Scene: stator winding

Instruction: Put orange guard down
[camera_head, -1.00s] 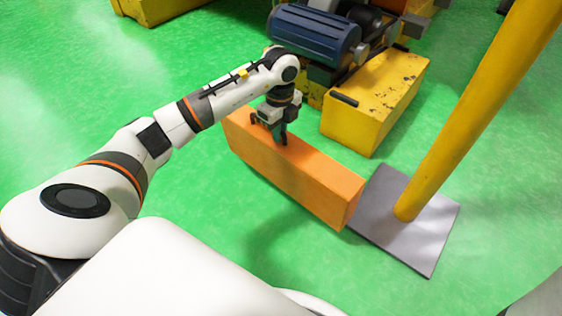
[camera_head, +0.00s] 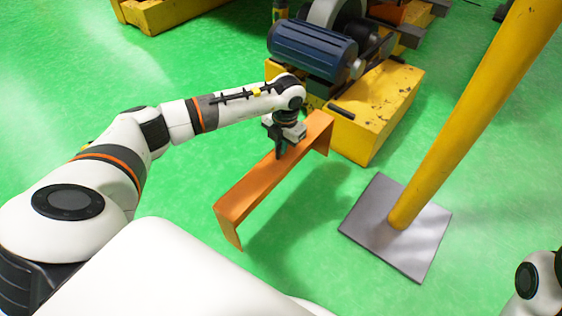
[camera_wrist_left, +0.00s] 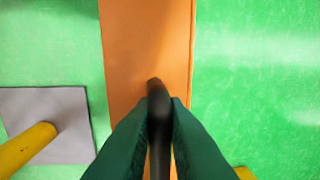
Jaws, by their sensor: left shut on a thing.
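The orange guard (camera_head: 262,180) is a long channel-shaped cover with bent-down ends. It hangs from my left gripper (camera_head: 281,152) in the head view, above the green floor, with a shadow to its right. My left gripper is shut on the dark handle on top of the guard. In the left wrist view, the green fingers (camera_wrist_left: 158,120) close around the black handle (camera_wrist_left: 155,92), and the orange top (camera_wrist_left: 150,40) runs away beneath them. Part of my right arm shows at the lower right of the head view, but its gripper is out of view.
A yellow block (camera_head: 375,115) and a blue motor (camera_head: 312,48) stand behind the guard. A yellow post (camera_head: 460,125) rises from a grey plate (camera_head: 380,245) at right. Green floor (camera_head: 130,70) is clear at the left.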

